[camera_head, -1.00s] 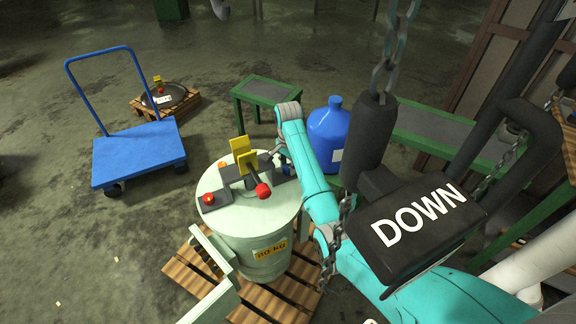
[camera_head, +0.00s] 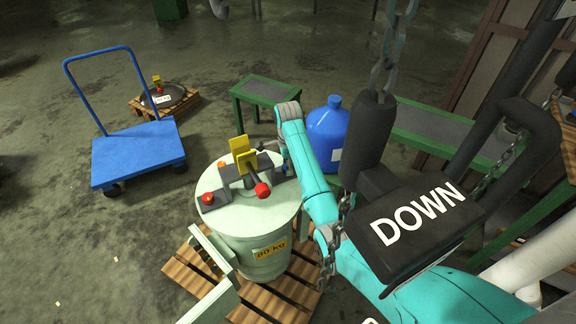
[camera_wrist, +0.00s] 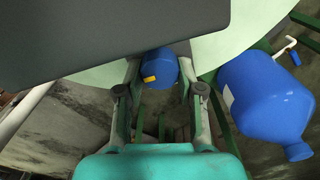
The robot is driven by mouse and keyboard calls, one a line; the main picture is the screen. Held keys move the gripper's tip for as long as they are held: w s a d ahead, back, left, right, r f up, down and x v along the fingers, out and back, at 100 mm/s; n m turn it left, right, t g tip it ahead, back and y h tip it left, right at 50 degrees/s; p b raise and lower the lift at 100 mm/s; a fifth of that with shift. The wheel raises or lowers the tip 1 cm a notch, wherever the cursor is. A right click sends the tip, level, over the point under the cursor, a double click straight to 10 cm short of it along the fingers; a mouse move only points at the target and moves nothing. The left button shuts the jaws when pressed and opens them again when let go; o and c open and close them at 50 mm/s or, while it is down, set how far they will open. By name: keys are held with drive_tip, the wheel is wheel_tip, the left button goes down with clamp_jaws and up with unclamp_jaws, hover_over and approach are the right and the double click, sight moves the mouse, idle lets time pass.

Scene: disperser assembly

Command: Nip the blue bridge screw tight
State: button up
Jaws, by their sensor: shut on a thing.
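The blue bridge screw (camera_wrist: 158,68) is a blue round head with a yellow mark. It sits between the two fingertips of my gripper (camera_wrist: 160,78) in the wrist view, beside the dark grey bridge (camera_wrist: 100,35). My gripper is shut on it. In the head view, the bridge (camera_head: 237,180) lies across the top of the pale green drum (camera_head: 262,225), with a yellow plate (camera_head: 243,152) and red knobs (camera_head: 263,190). My gripper (camera_head: 280,153) reaches the bridge's far right end there.
The drum stands on a wooden pallet (camera_head: 262,300). A blue jug (camera_head: 327,125) stands behind my arm. A hanging DOWN pendant (camera_head: 420,225) and chain are close in front. A blue trolley (camera_head: 138,153) and green-framed table (camera_head: 268,92) stand behind, with open floor at left.

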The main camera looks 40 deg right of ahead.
idle(0.4)
drive_tip(key=o, duration=1.1)
drive_tip(key=shift+f, duration=0.1)
drive_tip(key=shift+o, duration=0.2)
wheel_tip(320, 180, up, 8)
drive_tip(key=shift+f, duration=0.2)
